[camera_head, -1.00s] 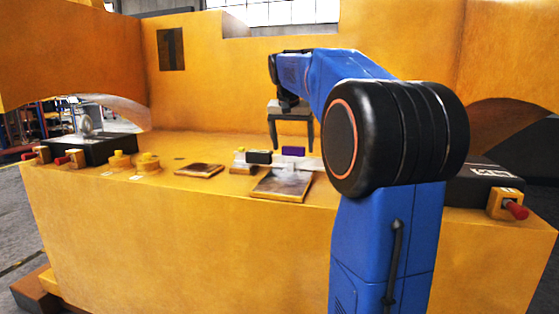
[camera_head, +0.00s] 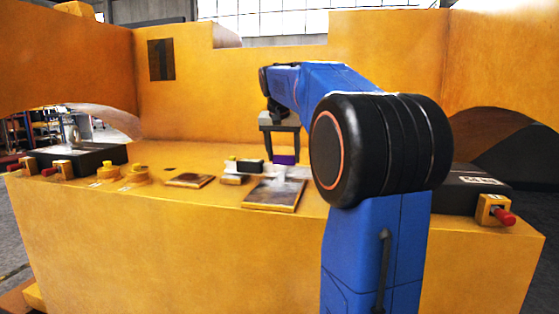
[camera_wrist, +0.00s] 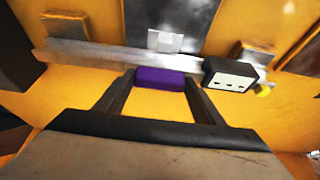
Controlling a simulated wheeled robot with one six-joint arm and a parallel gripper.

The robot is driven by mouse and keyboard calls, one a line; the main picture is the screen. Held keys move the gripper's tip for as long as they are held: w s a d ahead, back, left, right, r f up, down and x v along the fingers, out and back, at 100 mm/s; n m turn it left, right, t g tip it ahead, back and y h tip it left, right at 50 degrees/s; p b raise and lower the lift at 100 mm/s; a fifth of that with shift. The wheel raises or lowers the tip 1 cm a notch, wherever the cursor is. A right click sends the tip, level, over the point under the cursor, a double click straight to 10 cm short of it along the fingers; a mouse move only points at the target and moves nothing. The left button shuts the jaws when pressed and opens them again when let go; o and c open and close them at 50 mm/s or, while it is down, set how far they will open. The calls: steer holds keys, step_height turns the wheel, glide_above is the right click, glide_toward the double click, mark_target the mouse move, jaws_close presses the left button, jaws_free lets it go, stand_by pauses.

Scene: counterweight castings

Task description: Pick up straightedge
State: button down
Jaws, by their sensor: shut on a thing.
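The straightedge is a long pale metal bar (camera_wrist: 95,56) crossing the wrist view, with a purple grip block (camera_wrist: 160,78) on its near side. The purple block also shows in the head view (camera_head: 285,159). My gripper (camera_wrist: 160,84) has one finger on each side of this block and is shut on it. In the head view my gripper (camera_head: 284,156) reaches down from above at the block. The bar is largely hidden or blurred in the head view. I cannot tell whether it is clear of its supports.
A black box with a slotted white face (camera_wrist: 231,75) sits close right of the fingers. Wooden blocks (camera_wrist: 66,26) (camera_wrist: 251,53) lie beyond the bar. A grey plate (camera_head: 272,194) is on the front edge of the yellow casting (camera_head: 200,235). Black cases (camera_head: 85,158) (camera_head: 466,192) stand at both ends.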

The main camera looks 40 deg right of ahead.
mark_target(283, 156)
steer(key=shift+r, duration=1.55)
steer(key=s+a, duration=1.1)
steer(key=a, duration=0.3)
steer(key=shift+a+r, duration=0.1)
steer(key=shift+r, duration=0.1)
steer(key=shift+r, duration=0.4)
steer(key=shift+s, duration=0.15)
